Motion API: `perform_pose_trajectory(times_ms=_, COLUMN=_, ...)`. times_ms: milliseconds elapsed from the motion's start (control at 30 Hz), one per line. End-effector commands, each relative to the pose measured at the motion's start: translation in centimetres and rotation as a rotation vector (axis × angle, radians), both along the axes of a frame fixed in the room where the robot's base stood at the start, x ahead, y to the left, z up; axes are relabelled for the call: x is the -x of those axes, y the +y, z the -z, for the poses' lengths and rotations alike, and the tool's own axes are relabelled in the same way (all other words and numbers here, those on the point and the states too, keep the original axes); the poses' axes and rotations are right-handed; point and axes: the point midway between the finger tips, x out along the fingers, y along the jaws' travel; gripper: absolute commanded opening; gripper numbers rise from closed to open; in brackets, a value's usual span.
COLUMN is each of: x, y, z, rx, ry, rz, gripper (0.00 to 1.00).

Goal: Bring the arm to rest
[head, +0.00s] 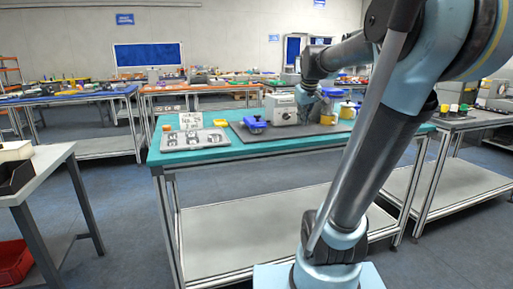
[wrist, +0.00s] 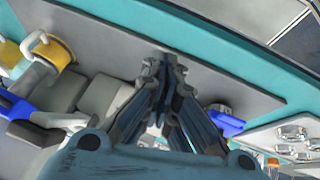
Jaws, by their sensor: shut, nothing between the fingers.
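My gripper (wrist: 163,68) points at the workbench in the wrist view, its dark fingers together and empty. In the head view my arm rises at the right and bends back over the teal bench (head: 240,149). Its wrist hangs above the grey machine (head: 281,110), and the fingers are hard to make out there. The wrist view shows a bare part of the grey mat (wrist: 235,82) beyond the fingertips. I cannot tell the exact height of the fingers above it.
A silver tray with parts (head: 192,140) and a white sign (head: 191,120) stand at the bench's left. A grey side table (head: 40,172) stands at far left, with open floor between.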

Motion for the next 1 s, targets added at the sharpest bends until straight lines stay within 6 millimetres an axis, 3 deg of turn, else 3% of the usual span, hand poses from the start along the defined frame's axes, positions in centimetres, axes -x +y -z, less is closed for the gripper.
perform_pose_trajectory(times_ms=33, x=2.2, y=0.0, z=1.6, rx=-0.011, ry=0.018, rz=0.021, gripper=0.00)
perform_pose_trajectory(times_ms=200, x=8.8, y=-0.1, z=6.6, rx=-0.049, ry=0.088, rz=0.099, gripper=0.00)
perform_pose_trajectory(times_ms=600, x=23.0, y=-0.2, z=19.3, rx=-0.119, ry=0.244, rz=0.287, gripper=0.00)
perform_pose_trajectory(times_ms=800, x=27.0, y=-0.3, z=23.4, rx=-0.135, ry=0.292, rz=0.348, gripper=0.00)
perform_pose_trajectory(times_ms=1000, x=28.0, y=-0.3, z=24.5, rx=-0.139, ry=0.305, rz=0.366, gripper=0.00)
